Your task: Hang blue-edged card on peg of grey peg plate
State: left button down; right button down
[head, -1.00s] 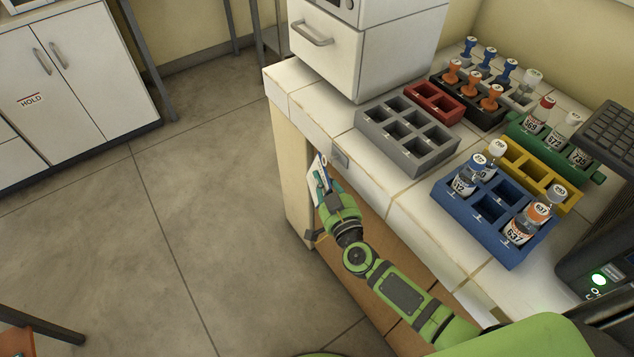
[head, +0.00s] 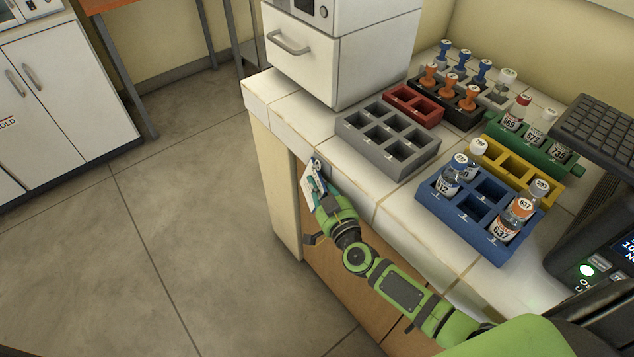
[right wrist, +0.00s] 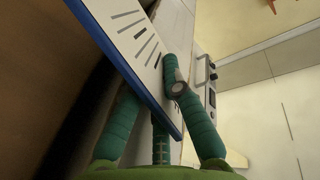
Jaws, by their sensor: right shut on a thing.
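The blue-edged card (head: 308,186) is white-faced and stands tilted at the counter's front edge in the head view. My right gripper (head: 322,198) is shut on it. In the right wrist view the card (right wrist: 140,42) shows grey lines on its face and a blue edge, and it lies between my teal fingers (right wrist: 155,115). The grey peg plate (head: 319,164) is on the counter's front face, right behind the card's top and mostly covered. Its peg is hidden, so I cannot tell whether the card touches it. My left gripper is not in view.
The white-tiled counter (head: 400,215) holds a grey empty rack (head: 390,160), a blue rack (head: 470,225) with bottles, and red, yellow and green racks. A white appliance (head: 340,60) stands at the back left. Open floor (head: 180,240) lies left of the counter.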

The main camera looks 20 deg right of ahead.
jog(key=c, duration=1.3)
grip_release()
jog(key=shift+d, duration=0.1)
jog(key=shift+s, duration=0.5)
jog(key=s, duration=1.1)
jog(key=shift+d+r, duration=0.15)
jog(key=shift+d, duration=0.25)
